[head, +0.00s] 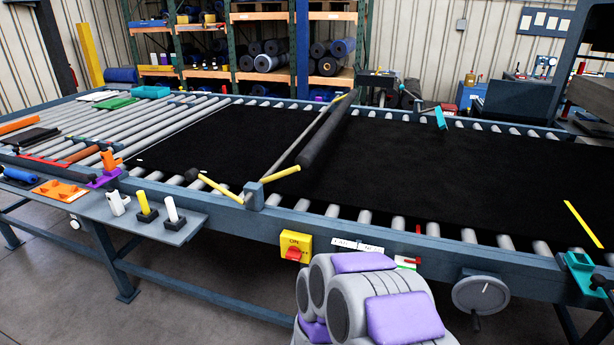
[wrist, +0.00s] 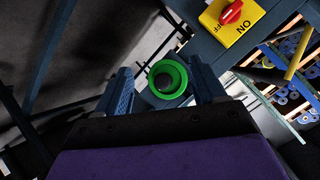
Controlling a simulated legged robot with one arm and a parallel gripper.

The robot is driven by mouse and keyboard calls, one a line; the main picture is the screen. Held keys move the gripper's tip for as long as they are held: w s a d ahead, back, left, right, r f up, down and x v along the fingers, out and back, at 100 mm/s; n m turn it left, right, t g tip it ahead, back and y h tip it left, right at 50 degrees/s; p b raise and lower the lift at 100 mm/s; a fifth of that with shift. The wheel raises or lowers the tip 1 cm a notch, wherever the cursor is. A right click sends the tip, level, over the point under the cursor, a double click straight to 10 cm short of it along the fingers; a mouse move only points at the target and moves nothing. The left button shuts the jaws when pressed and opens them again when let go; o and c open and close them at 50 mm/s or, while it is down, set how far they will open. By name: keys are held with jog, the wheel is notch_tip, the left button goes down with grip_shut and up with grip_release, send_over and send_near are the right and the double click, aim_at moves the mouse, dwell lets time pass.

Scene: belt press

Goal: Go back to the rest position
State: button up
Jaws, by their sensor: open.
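My gripper (wrist: 162,80) shows in the wrist view with its two dark blue fingers spread apart. A round green ring with a dark centre (wrist: 180,68) appears between the fingers; I cannot tell how far beyond them it lies. My folded arm, grey with purple pads, is at the bottom of the head view, in front of the conveyor (head: 330,210). My fingers are not visible in the head view.
A yellow switch box with a red knob (head: 295,247) is on the conveyor's near side; it also shows in the wrist view (wrist: 232,22). A handwheel (head: 481,294) is to its right. A side shelf (head: 185,228) holds several small tools. Floor shows at lower left.

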jog(key=s+a+r+n+g+y, duration=0.2)
jog(key=s+r+n+g+y, duration=0.3)
jog(key=s+r, duration=0.6)
jog(key=s+d+r+n+g+h, duration=0.1)
jog(key=s+d+r+g, duration=0.1)
jog(key=s, duration=0.7)
jog(key=s+d+r+n+g+h, duration=0.1)
jog(key=s+d+r+n+g, duration=0.1)
jog(key=s+d+r, duration=0.3)
jog(key=s+d+r+n+g+h, duration=0.1)
jog(key=s+d+r+n+g, duration=0.1)
jog(key=s, duration=1.1)
jog(key=d+r+g, duration=0.1)
jog(key=d+g, duration=0.1)
jog(key=d, duration=0.1)
jog(key=shift+s+d+r, duration=0.2)
jog(key=shift+s+r, duration=0.05)
